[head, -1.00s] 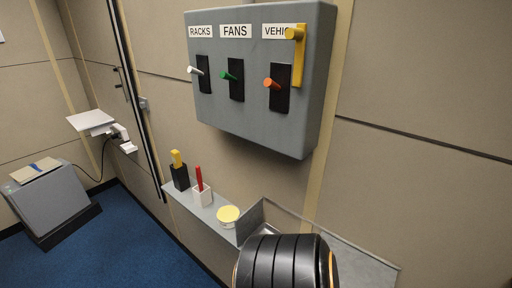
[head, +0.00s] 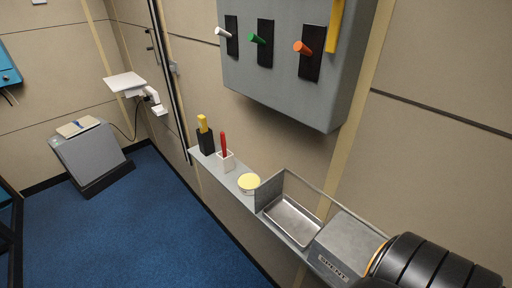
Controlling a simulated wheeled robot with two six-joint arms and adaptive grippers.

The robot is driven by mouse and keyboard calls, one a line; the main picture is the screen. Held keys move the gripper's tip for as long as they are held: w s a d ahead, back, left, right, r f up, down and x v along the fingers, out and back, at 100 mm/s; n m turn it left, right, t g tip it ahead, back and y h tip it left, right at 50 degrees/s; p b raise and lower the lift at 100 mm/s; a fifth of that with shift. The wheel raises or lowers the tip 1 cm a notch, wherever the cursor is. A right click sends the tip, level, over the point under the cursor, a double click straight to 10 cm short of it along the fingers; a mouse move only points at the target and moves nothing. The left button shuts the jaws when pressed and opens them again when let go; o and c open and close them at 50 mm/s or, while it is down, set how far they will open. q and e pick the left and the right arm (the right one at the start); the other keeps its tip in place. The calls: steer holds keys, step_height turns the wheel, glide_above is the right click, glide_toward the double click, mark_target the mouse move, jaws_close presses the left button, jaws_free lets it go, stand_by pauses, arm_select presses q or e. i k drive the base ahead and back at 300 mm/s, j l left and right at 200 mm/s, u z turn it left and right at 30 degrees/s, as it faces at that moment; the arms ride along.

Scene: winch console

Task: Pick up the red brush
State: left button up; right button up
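The red brush (head: 223,144) stands upright in a small white holder (head: 226,163) on a narrow grey wall shelf (head: 235,193). It is left of the middle of the head view, and only its red upper part shows above the holder. A black arm part of mine fills the lower right corner, over the right end of the shelf. Neither gripper's fingers show in the head view.
A black holder with a yellow item (head: 204,136) stands left of the brush. A round yellow-topped tub (head: 249,183), a metal tray (head: 291,219) and a grey box marked SPENT (head: 345,247) lie rightward. A switch panel (head: 290,85) hangs above. Blue floor (head: 130,220) is clear.

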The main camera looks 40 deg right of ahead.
mark_target(222, 134)
steer(key=i+z, duration=0.15)
steer(key=z, duration=0.3)
steer(key=i+z, duration=0.2)
steer(key=z, duration=0.2)
steer(key=u, duration=3.05)
steer(key=i+z, duration=0.15)
steer(key=z, duration=2.75)
steer(key=l+z, duration=0.15)
steer(key=i+j+z, duration=0.1)
steer(key=z, duration=0.7)
steer(key=j, duration=0.1)
